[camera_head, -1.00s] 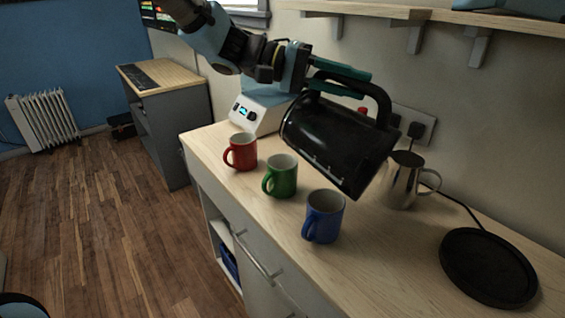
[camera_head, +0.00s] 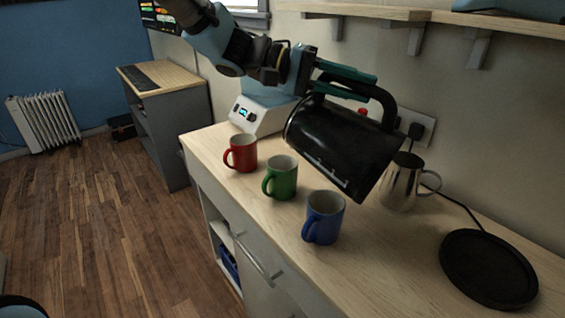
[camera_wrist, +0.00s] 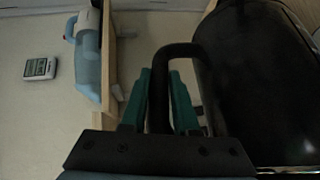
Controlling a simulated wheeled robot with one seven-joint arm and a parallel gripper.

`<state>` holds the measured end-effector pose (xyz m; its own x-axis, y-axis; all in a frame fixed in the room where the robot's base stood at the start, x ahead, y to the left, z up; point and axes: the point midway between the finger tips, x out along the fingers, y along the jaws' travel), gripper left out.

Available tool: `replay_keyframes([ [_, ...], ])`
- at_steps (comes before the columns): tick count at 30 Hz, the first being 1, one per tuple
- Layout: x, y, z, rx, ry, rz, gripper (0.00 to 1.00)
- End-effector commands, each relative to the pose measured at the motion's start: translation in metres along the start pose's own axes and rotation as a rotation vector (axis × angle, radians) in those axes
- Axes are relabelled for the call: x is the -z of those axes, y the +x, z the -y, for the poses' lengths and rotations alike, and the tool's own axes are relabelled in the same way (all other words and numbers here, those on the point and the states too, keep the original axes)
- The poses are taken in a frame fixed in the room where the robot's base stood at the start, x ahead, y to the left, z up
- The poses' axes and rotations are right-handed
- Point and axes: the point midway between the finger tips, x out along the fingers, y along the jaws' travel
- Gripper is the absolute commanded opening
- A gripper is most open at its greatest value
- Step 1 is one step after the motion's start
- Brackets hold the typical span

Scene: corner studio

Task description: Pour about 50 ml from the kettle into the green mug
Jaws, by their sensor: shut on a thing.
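The black kettle (camera_head: 340,145) is held in the air, tilted, above and behind the green and blue mugs. My gripper (camera_head: 345,77) is shut on the kettle's handle; in the wrist view the green fingers of my gripper (camera_wrist: 160,105) flank the handle, with the kettle body (camera_wrist: 260,85) at the right. The green mug (camera_head: 280,178) stands upright on the counter between the red mug (camera_head: 241,154) and the blue mug (camera_head: 323,218). No stream of liquid shows. The inside of the green mug is too dim to tell its contents.
A metal pitcher (camera_head: 400,184) stands on the counter (camera_head: 385,270) to the right of the kettle. A round black base (camera_head: 488,268) lies at the front right. A white device (camera_head: 260,114) stands behind the red mug. A shelf (camera_head: 500,22) hangs above on the wall.

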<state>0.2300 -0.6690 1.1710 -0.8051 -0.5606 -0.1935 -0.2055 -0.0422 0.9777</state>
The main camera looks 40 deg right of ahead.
Motion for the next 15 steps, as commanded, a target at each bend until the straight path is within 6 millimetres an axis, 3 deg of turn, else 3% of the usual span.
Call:
replay_keyframes([
  [15, 0.0023, -0.0048, -0.0026, -0.024, -0.005, 0.0, 0.0],
])
